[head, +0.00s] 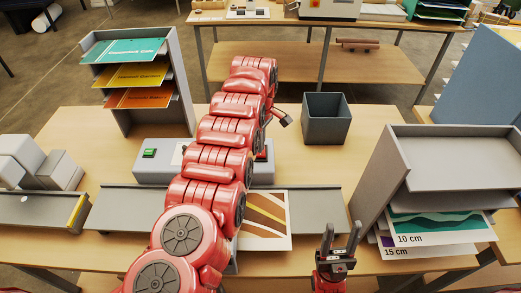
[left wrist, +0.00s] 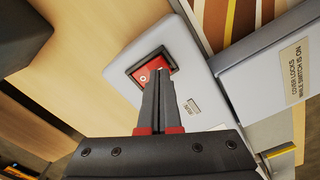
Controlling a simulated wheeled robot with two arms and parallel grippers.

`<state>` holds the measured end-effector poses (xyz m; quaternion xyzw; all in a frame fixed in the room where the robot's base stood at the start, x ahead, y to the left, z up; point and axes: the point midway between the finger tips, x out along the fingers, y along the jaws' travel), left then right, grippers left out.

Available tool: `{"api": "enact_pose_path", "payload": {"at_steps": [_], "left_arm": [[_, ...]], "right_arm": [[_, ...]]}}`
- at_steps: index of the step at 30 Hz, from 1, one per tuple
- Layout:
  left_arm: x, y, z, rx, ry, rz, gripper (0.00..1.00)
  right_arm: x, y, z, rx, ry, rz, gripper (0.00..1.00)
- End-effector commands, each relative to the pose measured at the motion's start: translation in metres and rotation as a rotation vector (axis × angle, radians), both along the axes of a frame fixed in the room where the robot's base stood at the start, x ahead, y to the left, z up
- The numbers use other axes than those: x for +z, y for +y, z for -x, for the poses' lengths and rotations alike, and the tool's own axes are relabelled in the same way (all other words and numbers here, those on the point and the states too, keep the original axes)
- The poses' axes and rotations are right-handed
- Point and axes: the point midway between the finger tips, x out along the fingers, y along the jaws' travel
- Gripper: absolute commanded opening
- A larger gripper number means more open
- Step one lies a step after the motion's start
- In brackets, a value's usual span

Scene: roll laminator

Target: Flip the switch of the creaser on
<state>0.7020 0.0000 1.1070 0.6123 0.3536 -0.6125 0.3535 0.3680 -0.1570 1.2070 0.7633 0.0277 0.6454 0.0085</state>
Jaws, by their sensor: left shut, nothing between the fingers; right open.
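The creaser (head: 152,174) is a long grey machine on the table, partly hidden behind my left arm in the head view. Its red rocker switch (left wrist: 152,68) sits in a dark frame on a grey panel in the left wrist view. My left gripper (left wrist: 161,76) is shut and empty, its fingertips at the lower edge of the switch; I cannot tell whether they touch it. A label reading "cover locks while switch is on" (left wrist: 293,74) is beside it. My right gripper (head: 340,238) is open and empty at the table's front edge.
A striped brown sheet (head: 268,220) lies on the flat bed. A dark grey bin (head: 326,122) stands behind, right of the arm. A paper rack (head: 182,75) stands at the back left, a grey tray shelf (head: 450,172) at the right.

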Motion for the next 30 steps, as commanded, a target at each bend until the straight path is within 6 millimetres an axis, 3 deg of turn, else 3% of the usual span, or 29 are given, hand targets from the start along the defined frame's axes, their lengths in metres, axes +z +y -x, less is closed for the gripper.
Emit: {"api": "enact_pose_path", "payload": {"at_steps": [30], "left_arm": [[-0.0088,-0.0001,-0.0001,0.0,0.0,0.0,0.0]], "right_arm": [[-0.005,0.0,0.0,0.0,0.0,0.0,0.5]]}}
